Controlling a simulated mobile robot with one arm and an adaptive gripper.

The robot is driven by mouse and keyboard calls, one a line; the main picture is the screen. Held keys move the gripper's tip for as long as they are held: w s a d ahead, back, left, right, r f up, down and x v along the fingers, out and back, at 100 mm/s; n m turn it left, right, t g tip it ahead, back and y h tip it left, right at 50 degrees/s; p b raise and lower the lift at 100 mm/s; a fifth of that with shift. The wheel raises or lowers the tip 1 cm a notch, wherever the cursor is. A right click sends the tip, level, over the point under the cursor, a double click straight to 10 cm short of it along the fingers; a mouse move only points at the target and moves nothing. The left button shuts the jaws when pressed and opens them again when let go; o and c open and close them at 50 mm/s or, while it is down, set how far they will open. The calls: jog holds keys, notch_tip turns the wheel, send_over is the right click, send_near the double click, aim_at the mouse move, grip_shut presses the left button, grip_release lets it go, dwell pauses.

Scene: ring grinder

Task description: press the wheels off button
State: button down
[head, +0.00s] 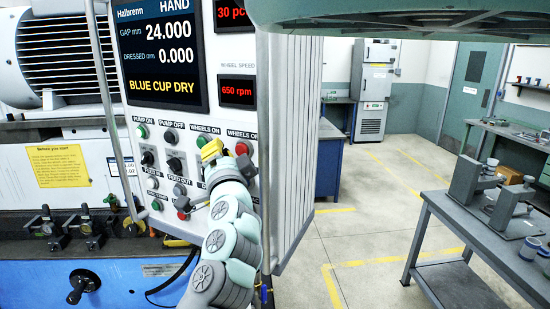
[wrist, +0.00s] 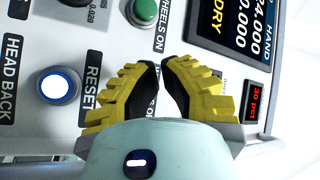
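The wheels off button (head: 242,148) is red and sits under its label at the right of the control panel in the head view. The green wheels on button (head: 202,141) is to its left; it also shows at the top of the wrist view (wrist: 146,11). My gripper (head: 222,153) has yellow and black fingers and is in front of the panel, close beside the wheels off button. In the wrist view its fingertips (wrist: 160,70) nearly meet with nothing between them. The wheels off button is hidden behind the fingers there. Contact with the panel cannot be told.
A display (head: 159,50) reads "BLUE CUP DRY" above the buttons. A grey bench (head: 465,225) stands right; the floor between is clear.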

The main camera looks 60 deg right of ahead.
jog(key=shift+s+a, duration=0.15)
jog(key=shift+a, duration=1.05)
jog(key=shift+s+a, duration=0.15)
jog(key=shift+a, duration=1.05)
